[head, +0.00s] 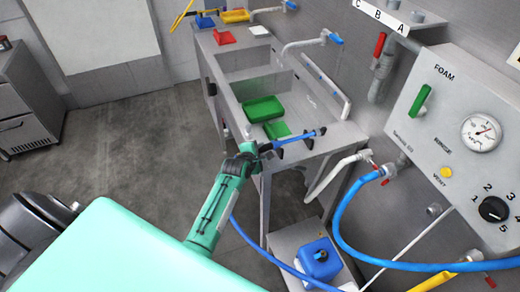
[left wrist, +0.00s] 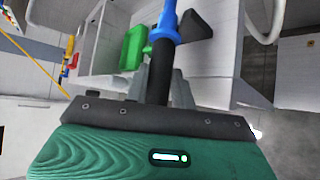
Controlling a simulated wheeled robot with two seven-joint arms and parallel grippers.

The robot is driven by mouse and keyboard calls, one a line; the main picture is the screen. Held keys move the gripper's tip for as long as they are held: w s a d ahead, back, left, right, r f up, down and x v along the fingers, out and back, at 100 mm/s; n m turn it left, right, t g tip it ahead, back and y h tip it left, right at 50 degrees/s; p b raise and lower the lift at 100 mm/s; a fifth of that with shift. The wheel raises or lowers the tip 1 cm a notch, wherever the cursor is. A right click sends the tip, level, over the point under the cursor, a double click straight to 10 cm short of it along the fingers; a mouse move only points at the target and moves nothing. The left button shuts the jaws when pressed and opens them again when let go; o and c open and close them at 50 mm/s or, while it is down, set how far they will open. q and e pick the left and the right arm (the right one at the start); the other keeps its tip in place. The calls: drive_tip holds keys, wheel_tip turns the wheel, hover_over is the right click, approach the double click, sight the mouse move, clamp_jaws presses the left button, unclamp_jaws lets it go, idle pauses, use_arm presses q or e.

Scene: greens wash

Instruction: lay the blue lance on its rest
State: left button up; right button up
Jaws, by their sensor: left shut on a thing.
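The blue lance (head: 300,136) points right across the near end of the steel sink bench. Its thin blue hose (head: 236,224) hangs down from it. My left gripper (head: 262,149) is shut on the lance's dark rear grip; the left wrist view shows this black grip (left wrist: 160,78) between the fingers, with the blue part (left wrist: 167,25) ahead. Two small dark supports, seemingly the rest (head: 309,143), stand on the bench's near edge, close under the lance. I cannot tell whether the lance touches them. One dark support (left wrist: 199,25) also shows in the left wrist view. My right gripper is out of view.
A blue container (head: 320,259) stands on a low grey stand. A thick blue hose (head: 345,235) and the foam panel (head: 460,150) are at right. Open floor (head: 150,140) lies left of the bench.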

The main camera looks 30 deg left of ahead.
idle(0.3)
use_arm(q)
drive_tip(key=o, duration=0.8)
drive_tip(key=shift+f, duration=0.1)
drive_tip(key=shift+s, duration=0.15)
drive_tip(key=shift+s, duration=0.2)
drive_tip(key=b+v, duration=0.3)
drive_tip(key=v, duration=1)
drive_tip(key=shift+r, duration=0.25)
